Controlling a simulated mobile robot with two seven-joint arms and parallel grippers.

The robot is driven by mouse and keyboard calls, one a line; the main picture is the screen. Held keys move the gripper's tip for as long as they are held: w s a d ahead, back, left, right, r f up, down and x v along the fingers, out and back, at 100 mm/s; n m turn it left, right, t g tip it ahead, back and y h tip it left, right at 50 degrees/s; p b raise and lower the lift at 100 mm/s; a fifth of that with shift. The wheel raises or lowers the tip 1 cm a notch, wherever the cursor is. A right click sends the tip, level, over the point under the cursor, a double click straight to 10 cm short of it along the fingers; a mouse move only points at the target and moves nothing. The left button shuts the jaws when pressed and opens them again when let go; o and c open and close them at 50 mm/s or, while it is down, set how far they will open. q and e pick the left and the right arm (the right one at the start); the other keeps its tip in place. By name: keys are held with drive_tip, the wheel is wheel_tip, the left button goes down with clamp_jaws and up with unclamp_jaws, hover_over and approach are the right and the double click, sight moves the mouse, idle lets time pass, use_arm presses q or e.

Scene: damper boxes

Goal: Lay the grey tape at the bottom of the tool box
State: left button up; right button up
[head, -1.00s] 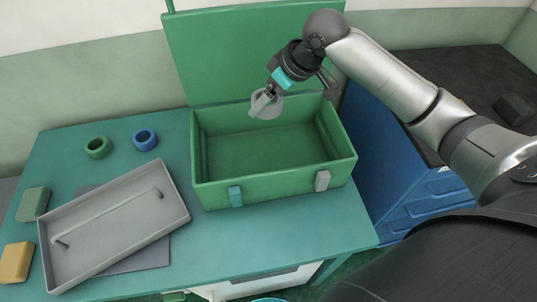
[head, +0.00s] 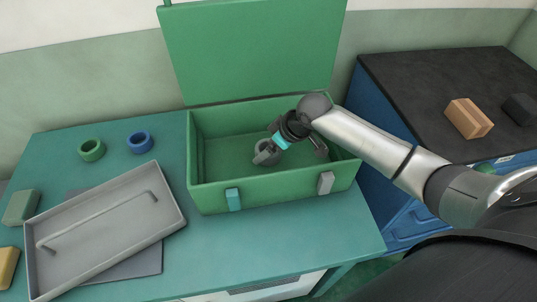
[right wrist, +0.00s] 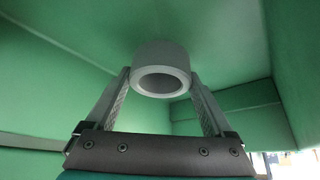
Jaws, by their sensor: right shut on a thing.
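The green tool box (head: 272,187) stands on the table with its lid (head: 255,55) raised at the back. My right gripper (head: 266,154) reaches down inside it. It is shut on the grey tape (head: 262,146), which is partly hidden by the fingers in the head view. In the right wrist view the grey tape (right wrist: 161,67) sits between the two fingertips, with green box walls around it. I cannot tell whether the tape touches the box bottom (head: 222,158). My left gripper is out of view.
A grey tray with a handle (head: 70,275) lies left of the box. A green tape (head: 91,150) and a blue tape (head: 139,142) stand behind it. Green and yellow blocks are at the left edge. A dark-topped blue cabinet (head: 400,75) with a tan block (head: 468,118) stands right.

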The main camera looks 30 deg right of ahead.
drive_tip(key=shift+f, duration=1.2)
drive_tip(key=shift+f, duration=0.15)
drive_tip(key=o, duration=1.1)
drive_tip(key=shift+o, duration=0.2)
drive_tip(key=p+v, duration=0.2)
drive_tip(key=v, duration=0.5)
drive_tip(key=shift+r, duration=0.4)
drive_tip(key=shift+s+d, duration=0.1)
